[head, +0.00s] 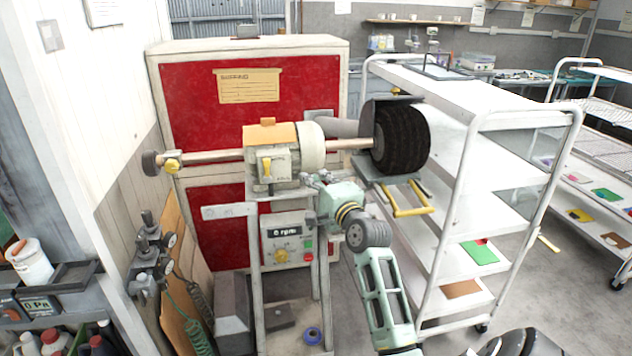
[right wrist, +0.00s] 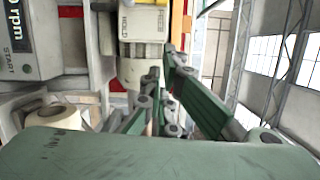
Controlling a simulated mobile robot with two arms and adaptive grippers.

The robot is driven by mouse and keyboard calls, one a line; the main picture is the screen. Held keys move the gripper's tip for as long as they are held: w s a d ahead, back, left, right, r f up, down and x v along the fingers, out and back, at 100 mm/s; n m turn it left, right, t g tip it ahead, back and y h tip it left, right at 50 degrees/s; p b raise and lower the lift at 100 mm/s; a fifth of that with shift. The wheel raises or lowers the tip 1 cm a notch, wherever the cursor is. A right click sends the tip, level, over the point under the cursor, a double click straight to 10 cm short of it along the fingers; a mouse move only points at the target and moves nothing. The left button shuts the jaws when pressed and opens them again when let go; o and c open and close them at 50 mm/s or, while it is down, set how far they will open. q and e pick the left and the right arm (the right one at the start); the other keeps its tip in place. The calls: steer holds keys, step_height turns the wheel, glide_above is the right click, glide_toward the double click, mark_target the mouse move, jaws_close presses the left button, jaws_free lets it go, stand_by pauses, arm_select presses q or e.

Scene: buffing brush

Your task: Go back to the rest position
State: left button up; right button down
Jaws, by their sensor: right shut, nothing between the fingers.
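The buffing machine (head: 310,146) stands in front of a red cabinet, with a dark round brush (head: 403,140) on the right end of its shaft. Its control box (head: 289,240) below reads "0 rpm" and has green and red buttons. The panel also shows at the left of the right wrist view (right wrist: 22,40). My right gripper (head: 316,181) is just in front of the stand, below the motor. It is shut and empty; its green fingers show in the right wrist view (right wrist: 160,78). Whether it touches the machine cannot be told. My left gripper is out of view.
A white shelf trolley (head: 470,95) stands close on the right, with a second trolley (head: 600,130) beyond it. At left are a board with gauges (head: 170,270) and a bottle shelf (head: 50,325). Grey floor shows at lower right.

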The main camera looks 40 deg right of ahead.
steer(key=shift+d, duration=0.1)
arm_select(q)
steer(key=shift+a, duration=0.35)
